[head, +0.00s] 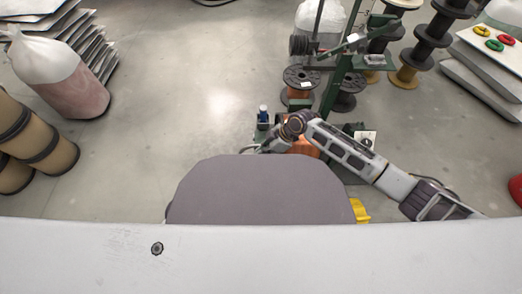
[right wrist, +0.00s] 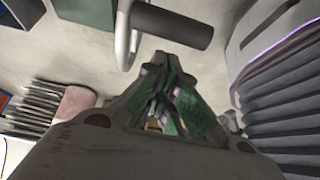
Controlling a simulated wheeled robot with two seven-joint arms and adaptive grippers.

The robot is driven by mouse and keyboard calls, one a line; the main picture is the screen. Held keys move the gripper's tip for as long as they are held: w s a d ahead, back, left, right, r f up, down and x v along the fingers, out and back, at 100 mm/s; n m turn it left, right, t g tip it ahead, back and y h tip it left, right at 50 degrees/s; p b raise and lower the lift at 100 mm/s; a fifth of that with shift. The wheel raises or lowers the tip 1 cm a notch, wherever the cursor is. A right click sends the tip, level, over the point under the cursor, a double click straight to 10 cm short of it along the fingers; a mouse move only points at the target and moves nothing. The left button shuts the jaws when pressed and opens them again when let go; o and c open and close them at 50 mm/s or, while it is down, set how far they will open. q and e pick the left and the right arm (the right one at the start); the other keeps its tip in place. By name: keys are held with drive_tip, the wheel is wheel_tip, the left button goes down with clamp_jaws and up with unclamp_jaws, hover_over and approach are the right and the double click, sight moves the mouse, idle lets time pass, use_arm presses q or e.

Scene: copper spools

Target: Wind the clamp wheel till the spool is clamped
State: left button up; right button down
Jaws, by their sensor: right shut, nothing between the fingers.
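My right arm reaches in from the right in the head view, and its gripper (head: 270,145) is over the green machine, beside an orange copper spool (head: 304,147) that the arm partly covers. In the right wrist view the gripper's fingers (right wrist: 163,88) are shut and empty. Just beyond the fingertips is a dark cylindrical handle (right wrist: 172,24) with a curved pale metal bar (right wrist: 124,35), which looks like part of the clamp wheel. The handle appears apart from the fingers. Whether the spool is clamped cannot be seen. My left gripper is not in view.
A green post (head: 331,92) rises behind the spool, with dark-flanged spools (head: 301,76) near it. A small blue part (head: 263,114) stands left of the post.

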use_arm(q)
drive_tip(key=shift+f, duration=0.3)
use_arm(e)
drive_tip(key=shift+d+f, duration=0.25)
drive_tip(key=shift+d, duration=0.05)
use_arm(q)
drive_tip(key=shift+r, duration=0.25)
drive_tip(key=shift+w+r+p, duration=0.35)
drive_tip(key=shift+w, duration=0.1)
use_arm(e)
drive_tip(key=shift+d, duration=0.3)
use_arm(q)
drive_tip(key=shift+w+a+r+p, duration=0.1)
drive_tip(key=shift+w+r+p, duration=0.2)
drive_tip(key=shift+p, duration=0.1)
use_arm(e)
drive_tip(key=shift+s+d+f, duration=0.1)
drive_tip(key=shift+d+f, duration=0.05)
drive_tip(key=shift+d, duration=0.1)
